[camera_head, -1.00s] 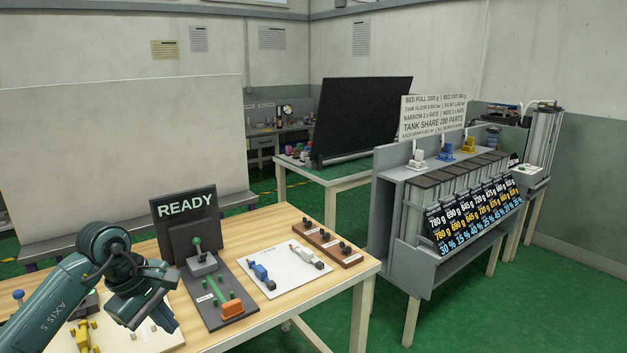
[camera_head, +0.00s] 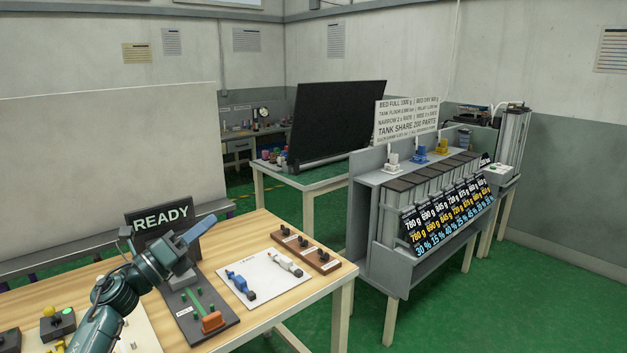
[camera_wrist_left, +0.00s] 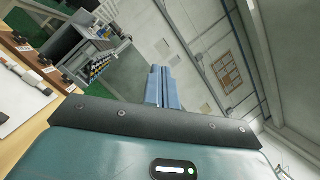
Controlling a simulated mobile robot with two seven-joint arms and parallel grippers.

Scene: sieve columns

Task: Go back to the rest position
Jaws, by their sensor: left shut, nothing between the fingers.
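My left gripper (camera_head: 198,230) is raised over the wooden table, in front of the READY sign (camera_head: 163,218). Its blue fingers are together and empty, pointing up and to the right in the head view. In the left wrist view the shut fingers (camera_wrist_left: 163,88) point away toward the room, with nothing between them. My left arm (camera_head: 112,305) comes in from the bottom left. My right gripper does not show in either view.
The wooden table (camera_head: 262,303) carries a dark panel with an orange block (camera_head: 213,321), a white board (camera_head: 265,272) with blue and white parts, and a brown block (camera_head: 306,252). The grey sieve rack (camera_head: 392,262) stands to the right. Green floor (camera_head: 520,290) is clear there.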

